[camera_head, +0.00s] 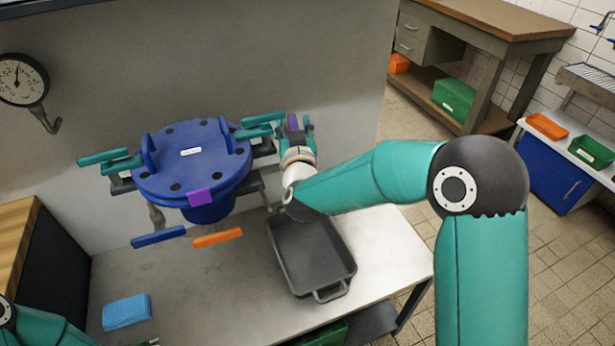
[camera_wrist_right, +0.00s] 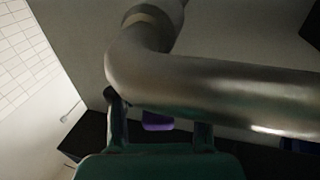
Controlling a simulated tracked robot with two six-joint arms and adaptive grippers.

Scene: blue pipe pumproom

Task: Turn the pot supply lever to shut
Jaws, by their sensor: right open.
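The blue lidded pot (camera_head: 190,160) stands above the steel bench, with teal clamp handles at its sides. A blue-handled lever (camera_head: 158,237) and an orange-handled lever (camera_head: 218,238) sit side by side at its front. No readable label shows which lever is the pot supply. My right gripper (camera_head: 293,122) is open at the pot's right, near the wall. A small purple piece (camera_wrist_right: 158,121) shows between its fingers in the wrist view; I cannot tell whether they touch it. My left gripper is out of view; only part of its arm shows at lower left.
A thick metal pipe (camera_wrist_right: 220,92) crosses close in the wrist view. A dark tray (camera_head: 311,255) and a light-blue block (camera_head: 126,311) lie on the steel bench (camera_head: 200,300). A gauge (camera_head: 22,80) hangs on the wall (camera_head: 230,60).

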